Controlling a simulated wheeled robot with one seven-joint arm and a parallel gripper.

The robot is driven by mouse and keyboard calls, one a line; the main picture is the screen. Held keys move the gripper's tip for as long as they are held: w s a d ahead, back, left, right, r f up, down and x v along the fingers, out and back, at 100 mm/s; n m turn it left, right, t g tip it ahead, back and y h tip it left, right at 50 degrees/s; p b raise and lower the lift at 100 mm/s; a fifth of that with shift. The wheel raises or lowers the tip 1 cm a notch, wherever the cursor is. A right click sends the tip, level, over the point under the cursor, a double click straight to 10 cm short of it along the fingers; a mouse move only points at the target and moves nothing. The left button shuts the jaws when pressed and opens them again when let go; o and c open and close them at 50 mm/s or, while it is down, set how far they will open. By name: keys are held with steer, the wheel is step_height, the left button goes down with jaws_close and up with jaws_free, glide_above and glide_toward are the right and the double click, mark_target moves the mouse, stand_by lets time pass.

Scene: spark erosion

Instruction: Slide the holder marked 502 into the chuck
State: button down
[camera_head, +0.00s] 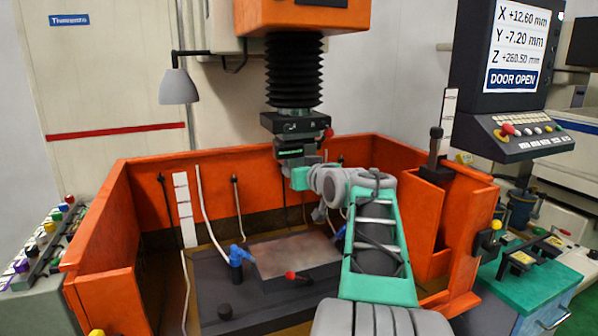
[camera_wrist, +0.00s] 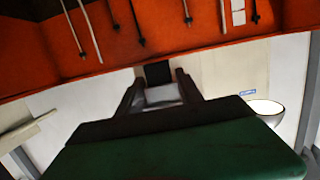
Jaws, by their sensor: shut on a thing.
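The chuck (camera_head: 295,123) is a dark block under the black bellows of the machine head, with a red-tipped lever at its right. A dark piece with a pale green strip, apparently the holder (camera_head: 290,149), is just below the chuck. I cannot tell whether they touch, and no number is readable. My gripper (camera_head: 295,163) reaches up from the right and is shut on this piece. In the wrist view my gripper's two dark fingers (camera_wrist: 158,82) stand either side of a dark square end of the holder (camera_wrist: 158,73); the rest of it is hidden.
An orange tank (camera_head: 105,240) surrounds the work area, with hoses and rods along its back wall. A dark table (camera_head: 225,295) inside carries a flat plate (camera_head: 292,253) and a blue nozzle (camera_head: 238,256). A grey lamp (camera_head: 178,87) hangs left. The control panel (camera_head: 520,45) reads DOOR OPEN.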

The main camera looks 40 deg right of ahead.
stand_by(0.3)
steer(key=c, duration=0.7)
jaws_free()
steer(key=shift+o, duration=0.3)
steer(key=shift+f, duration=0.1)
steer(key=o, duration=0.4)
steer(key=shift+c, duration=0.2)
steer(key=f+b+v, duration=0.2)
steer(key=b+v, duration=0.3)
steer(key=v, duration=0.5)
steer(key=shift+b, duration=0.4)
steer(key=shift+s+a+r, duration=0.1)
